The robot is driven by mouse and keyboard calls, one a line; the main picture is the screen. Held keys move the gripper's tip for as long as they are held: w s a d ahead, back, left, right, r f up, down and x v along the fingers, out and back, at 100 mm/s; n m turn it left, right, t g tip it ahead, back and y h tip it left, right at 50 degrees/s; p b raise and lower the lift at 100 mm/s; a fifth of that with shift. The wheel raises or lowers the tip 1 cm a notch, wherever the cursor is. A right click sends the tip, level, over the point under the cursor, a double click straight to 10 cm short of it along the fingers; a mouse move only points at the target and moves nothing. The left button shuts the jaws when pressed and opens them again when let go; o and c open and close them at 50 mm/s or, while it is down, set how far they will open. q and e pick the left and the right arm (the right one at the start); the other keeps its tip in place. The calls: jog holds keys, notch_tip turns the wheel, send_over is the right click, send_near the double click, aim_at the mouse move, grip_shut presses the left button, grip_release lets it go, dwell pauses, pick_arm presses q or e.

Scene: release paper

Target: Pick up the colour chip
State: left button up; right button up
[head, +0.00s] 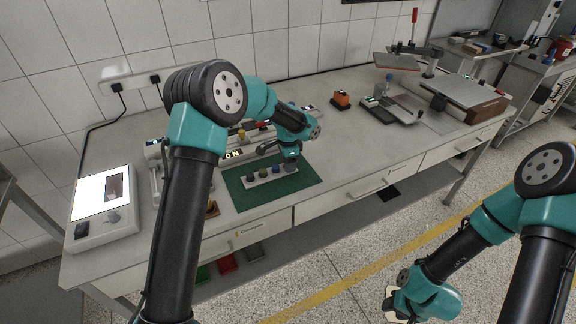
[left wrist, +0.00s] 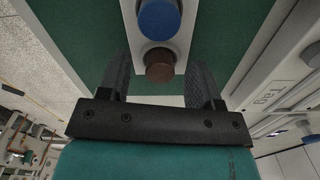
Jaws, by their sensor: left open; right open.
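A white strip (head: 270,178) with a row of coloured chips lies on a green mat (head: 305,180) on the bench. My left gripper (head: 290,158) is low over the right end of the strip in the head view and partly hides it. In the left wrist view its two fingers (left wrist: 160,85) are open, one on each side of a brown chip (left wrist: 159,65). A blue chip (left wrist: 159,20) stands just beyond the brown one on the strip. I cannot tell whether the fingers touch the brown chip. My right gripper (head: 393,305) hangs low over the floor, away from the bench, and looks empty.
A light box with a bright screen (head: 98,197) stands at the bench's left end. My left arm hides part of the bench. The bench front right of the mat is clear.

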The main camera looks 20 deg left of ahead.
pick_arm(q)
jog(key=c, duration=1)
jog(key=shift+r, duration=0.15)
jog(key=shift+r, duration=1.45)
jog(key=shift+s+d+r, duration=0.1)
jog(key=shift+s+r, duration=0.15)
jog(key=shift+s, duration=0.05)
jog(key=s+d, duration=0.1)
jog(key=s, duration=0.4)
jog(key=s+d+r, duration=0.1)
jog(key=s+d, duration=0.1)
jog(key=s, duration=0.3)
jog(key=s+d, duration=0.1)
jog(key=s, duration=0.3)
jog(key=shift+s+d+r, duration=0.15)
jog(key=shift+s+r, duration=0.05)
jog(key=shift+s, duration=0.2)
